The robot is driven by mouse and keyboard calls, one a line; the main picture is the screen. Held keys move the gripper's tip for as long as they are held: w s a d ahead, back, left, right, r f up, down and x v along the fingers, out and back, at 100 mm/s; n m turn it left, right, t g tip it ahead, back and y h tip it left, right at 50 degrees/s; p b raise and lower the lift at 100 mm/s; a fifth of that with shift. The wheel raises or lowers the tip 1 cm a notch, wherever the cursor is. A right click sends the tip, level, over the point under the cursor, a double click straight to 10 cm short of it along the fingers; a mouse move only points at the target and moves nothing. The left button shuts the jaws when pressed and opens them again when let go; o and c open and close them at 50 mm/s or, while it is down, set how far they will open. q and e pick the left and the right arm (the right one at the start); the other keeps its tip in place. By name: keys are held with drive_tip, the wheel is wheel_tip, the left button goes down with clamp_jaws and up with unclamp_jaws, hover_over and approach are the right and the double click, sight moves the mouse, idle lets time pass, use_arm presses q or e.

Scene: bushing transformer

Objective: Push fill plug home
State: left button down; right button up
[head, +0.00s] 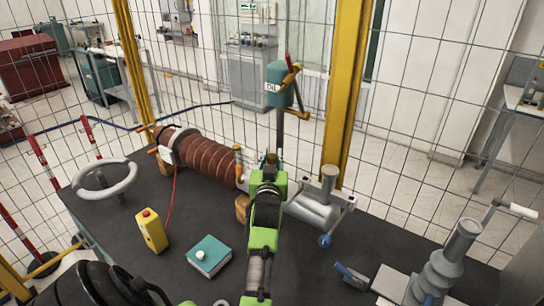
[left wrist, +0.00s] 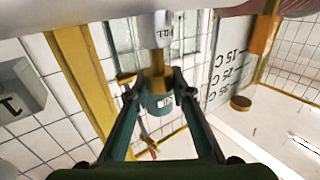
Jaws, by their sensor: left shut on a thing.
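My left gripper (head: 270,160) shows in the head view at the right end of the brown ribbed bushing (head: 212,156), at the end of my green arm. In the left wrist view its two dark green fingers close in from both sides, and the gripper (left wrist: 157,88) is shut on a brass-coloured piece that looks like the fill plug (left wrist: 157,64). The plug meets the end of a pale labelled neck (left wrist: 163,30), in line with it. How deep it sits I cannot tell. In the head view my gripper hides the plug. My right gripper is not in view.
A grey cylinder fitting (head: 318,205) lies close on the right. A yellow box (head: 151,230), teal box (head: 209,257) and ring (head: 104,178) stand on the dark table (head: 110,232). Wire fencing is behind.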

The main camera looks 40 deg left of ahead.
sight(272, 155)
use_arm(q)
drive_tip(key=shift+f+b, duration=0.45)
drive_tip(key=shift+f, duration=0.25)
drive_tip(key=c, duration=1.7)
unclamp_jaws()
drive_tip(key=shift+f, duration=0.1)
wheel_tip(272, 155, up, 10)
drive_tip(key=shift+r, duration=0.2)
drive_tip(key=shift+f, duration=0.1)
